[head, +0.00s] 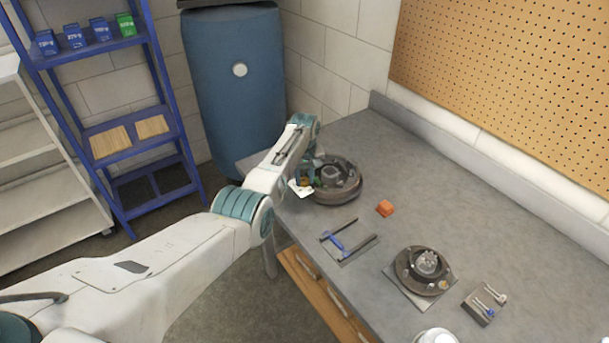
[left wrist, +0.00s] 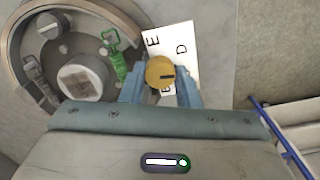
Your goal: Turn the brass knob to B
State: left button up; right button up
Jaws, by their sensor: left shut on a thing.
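The brass knob (left wrist: 160,70) sits between the two fingers of my left gripper (left wrist: 161,84) in the left wrist view. The fingers are shut on its sides. A dark mark on the knob points to the right in that view. A white plate (left wrist: 181,36) under the knob shows the letters E and D; another letter below the knob is partly covered by it and the fingers. In the head view my left gripper (head: 306,180) is at the near left side of a round dark drum assembly (head: 345,190), over the white plate (head: 297,190). My right gripper is not in view.
A blue shelf (head: 100,46) stands left.

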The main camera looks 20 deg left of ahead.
aim_at(305, 179)
pick_arm(q)
jog(key=m, duration=0.4)
jog(key=shift+r+m+p, duration=0.1)
jog(key=shift+m+p, duration=0.2)
jog(key=shift+p, duration=0.1)
jog(key=m, duration=0.4)
jog(key=shift+m+p, duration=0.3)
jog(key=m, duration=0.5)
jog(key=shift+w+m, duration=0.1)
jog(key=shift+m, duration=0.6)
jog(key=o, duration=1)
jog(key=shift+r+p, duration=0.35)
jog(key=shift+r, duration=0.2)
notch_tip(305, 179, up, 10)
jog(key=shift+f+b, duration=0.15)
jog(key=shift+b, duration=0.8)
